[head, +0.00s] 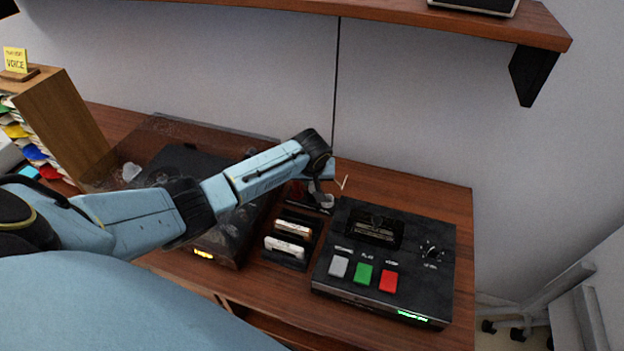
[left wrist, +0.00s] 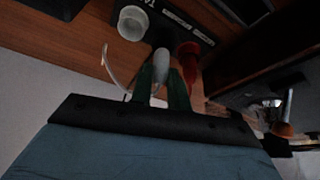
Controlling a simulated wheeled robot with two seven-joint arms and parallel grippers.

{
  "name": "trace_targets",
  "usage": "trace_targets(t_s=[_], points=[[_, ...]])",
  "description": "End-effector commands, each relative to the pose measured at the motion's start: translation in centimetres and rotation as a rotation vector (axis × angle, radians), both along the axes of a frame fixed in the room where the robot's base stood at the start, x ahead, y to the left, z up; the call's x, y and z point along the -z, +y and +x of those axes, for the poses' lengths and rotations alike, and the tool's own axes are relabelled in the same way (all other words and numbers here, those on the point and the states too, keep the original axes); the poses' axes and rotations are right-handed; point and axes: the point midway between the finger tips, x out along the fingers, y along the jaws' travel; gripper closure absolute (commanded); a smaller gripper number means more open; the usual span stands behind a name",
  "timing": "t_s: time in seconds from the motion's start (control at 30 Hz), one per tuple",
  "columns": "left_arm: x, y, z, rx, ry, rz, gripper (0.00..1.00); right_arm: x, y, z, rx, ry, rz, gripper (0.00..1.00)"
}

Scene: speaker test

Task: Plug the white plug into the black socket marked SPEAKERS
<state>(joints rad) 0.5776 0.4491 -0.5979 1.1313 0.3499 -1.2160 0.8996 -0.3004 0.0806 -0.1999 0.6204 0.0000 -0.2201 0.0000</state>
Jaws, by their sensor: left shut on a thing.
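The plug's tip points toward a black block (left wrist: 182,14) with white lettering too small to read. I cannot tell whether the tip touches it. A white round cup-like piece (left wrist: 132,22) and a red piece (left wrist: 187,58) flank the plug. My right gripper is not in view.
The black machine (head: 335,279) has grey, green and red buttons and a knob. A black rack (head: 274,264) with white-labelled cartridges stands left of it. A dark box lies under my left arm. A wooden shelf (head: 440,18) overhangs the back. The wall is close behind.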

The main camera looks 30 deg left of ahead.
Motion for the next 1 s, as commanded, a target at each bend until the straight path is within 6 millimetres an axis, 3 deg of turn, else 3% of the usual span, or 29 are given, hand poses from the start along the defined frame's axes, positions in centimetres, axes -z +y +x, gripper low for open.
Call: trace_targets(t_s=[1.0], points=[[1.8,0.0,0.0,0.000,0.001,-0.001,1.00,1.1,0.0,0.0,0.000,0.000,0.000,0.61]])
